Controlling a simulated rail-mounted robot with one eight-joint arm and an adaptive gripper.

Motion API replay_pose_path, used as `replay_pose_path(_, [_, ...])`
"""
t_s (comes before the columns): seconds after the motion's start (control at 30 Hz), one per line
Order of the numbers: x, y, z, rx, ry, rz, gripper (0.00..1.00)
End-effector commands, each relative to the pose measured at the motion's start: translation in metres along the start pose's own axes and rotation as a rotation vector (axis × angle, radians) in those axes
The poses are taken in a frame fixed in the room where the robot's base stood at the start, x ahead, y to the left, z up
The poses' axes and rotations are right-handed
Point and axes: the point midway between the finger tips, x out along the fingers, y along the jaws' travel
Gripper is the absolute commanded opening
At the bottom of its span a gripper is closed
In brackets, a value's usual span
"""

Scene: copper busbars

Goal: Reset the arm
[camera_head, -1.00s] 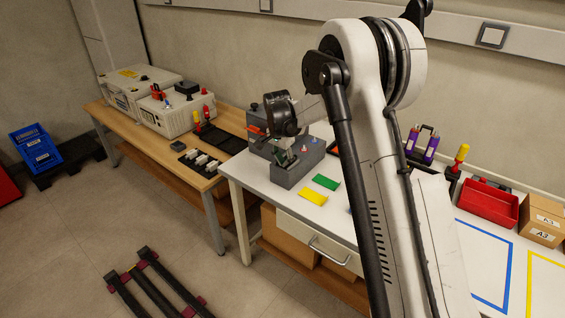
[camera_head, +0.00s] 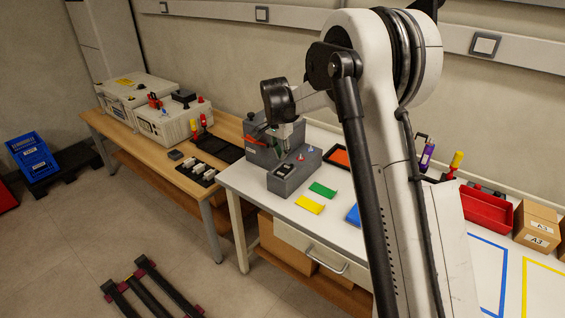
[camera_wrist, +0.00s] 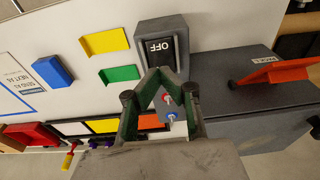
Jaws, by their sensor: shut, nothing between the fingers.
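My gripper (camera_wrist: 157,74) is shut and empty in the wrist view, its green-lined fingers meeting at the tips. In the head view my gripper is small and partly hidden by my wrist, above the grey switch box (camera_head: 284,185) on the white bench. The wrist view shows a black rocker switch (camera_wrist: 160,48) marked OFF just beyond the fingertips. Whether the fingertips touch the box cannot be told.
A yellow plate (camera_head: 309,205), a green plate (camera_head: 323,189) and a blue block (camera_head: 353,215) lie right of the switch box. A red tray (camera_head: 485,208) and a cardboard box (camera_head: 537,224) stand farther right. A wooden bench (camera_head: 190,172) with white cases is at left.

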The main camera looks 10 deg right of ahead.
Motion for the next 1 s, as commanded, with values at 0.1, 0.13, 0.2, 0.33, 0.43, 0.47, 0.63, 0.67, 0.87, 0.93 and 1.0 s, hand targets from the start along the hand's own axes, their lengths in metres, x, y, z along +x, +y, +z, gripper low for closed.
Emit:
replay_pose_path(0.1, [-0.026, 0.000, 0.001, -0.001, 0.000, 0.000, 0.00])
replay_pose_path(0.13, [-0.031, 0.000, 0.001, -0.001, 0.000, 0.000, 0.00])
replay_pose_path(0.2, [-0.043, 0.000, 0.001, -0.001, 0.000, 0.000, 0.00])
replay_pose_path(0.33, [-0.060, 0.000, 0.001, -0.001, 0.000, 0.000, 0.00])
replay_pose_path(0.43, [-0.068, 0.000, 0.001, -0.001, 0.000, 0.000, 0.00])
replay_pose_path(0.47, [-0.070, 0.000, 0.001, -0.002, 0.000, 0.000, 0.00])
replay_pose_path(0.63, [-0.085, 0.008, 0.005, -0.023, 0.006, -0.012, 0.00])
replay_pose_path(0.67, [-0.090, 0.011, 0.007, -0.033, 0.009, -0.018, 0.00])
replay_pose_path(0.87, [-0.132, 0.044, 0.027, -0.124, 0.039, -0.067, 0.00])
replay_pose_path(0.93, [-0.146, 0.058, 0.036, -0.159, 0.052, -0.086, 0.00])
replay_pose_path(1.0, [-0.159, 0.071, 0.045, -0.194, 0.066, -0.104, 0.00])
